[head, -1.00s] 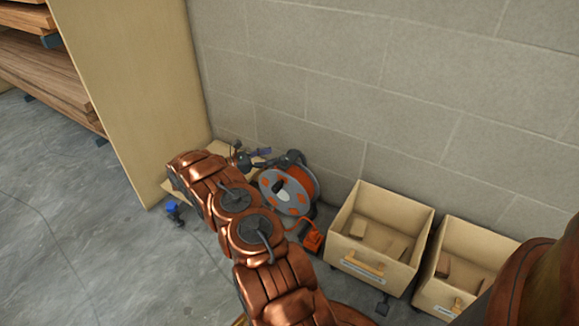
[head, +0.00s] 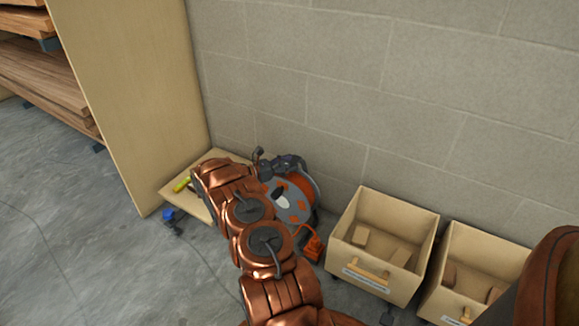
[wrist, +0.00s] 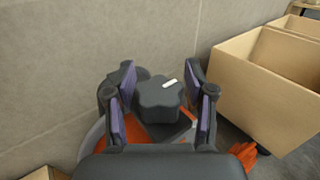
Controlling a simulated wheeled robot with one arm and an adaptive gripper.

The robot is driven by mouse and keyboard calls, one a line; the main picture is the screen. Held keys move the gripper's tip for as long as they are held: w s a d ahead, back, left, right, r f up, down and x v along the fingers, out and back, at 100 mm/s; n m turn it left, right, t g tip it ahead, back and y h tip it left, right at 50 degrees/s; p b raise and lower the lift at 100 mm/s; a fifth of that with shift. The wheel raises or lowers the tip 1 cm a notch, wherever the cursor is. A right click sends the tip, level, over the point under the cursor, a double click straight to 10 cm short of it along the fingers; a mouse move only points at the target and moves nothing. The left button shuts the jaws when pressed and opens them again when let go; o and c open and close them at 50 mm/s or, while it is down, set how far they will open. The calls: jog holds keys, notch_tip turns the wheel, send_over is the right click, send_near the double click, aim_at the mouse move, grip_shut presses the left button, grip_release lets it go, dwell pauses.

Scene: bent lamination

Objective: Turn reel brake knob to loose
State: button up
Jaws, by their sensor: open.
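The cable reel (head: 297,209) stands on the floor against the block wall, with a grey side disc and an orange drum. In the wrist view, its dark lobed brake knob (wrist: 158,105) with a white pointer mark (wrist: 170,83) lies between my fingers. The pointer aims to the right and slightly up in that view. My gripper (wrist: 161,80) is open, one purple-padded finger on each side of the knob; contact cannot be told. In the head view my gripper (head: 284,165) is at the reel's upper part, partly hidden by my arm.
Two open wooden bins (head: 345,240) (head: 452,265) holding blocks stand right of the reel. An orange item (head: 312,244) lies between reel and bins. A low board (head: 172,190) with a yellow item (head: 183,183) is at left, beside a tall wooden panel (head: 140,100).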

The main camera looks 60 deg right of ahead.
jog(key=shift+s+d, duration=0.1)
jog(key=shift+d, duration=0.05)
jog(key=c, duration=1)
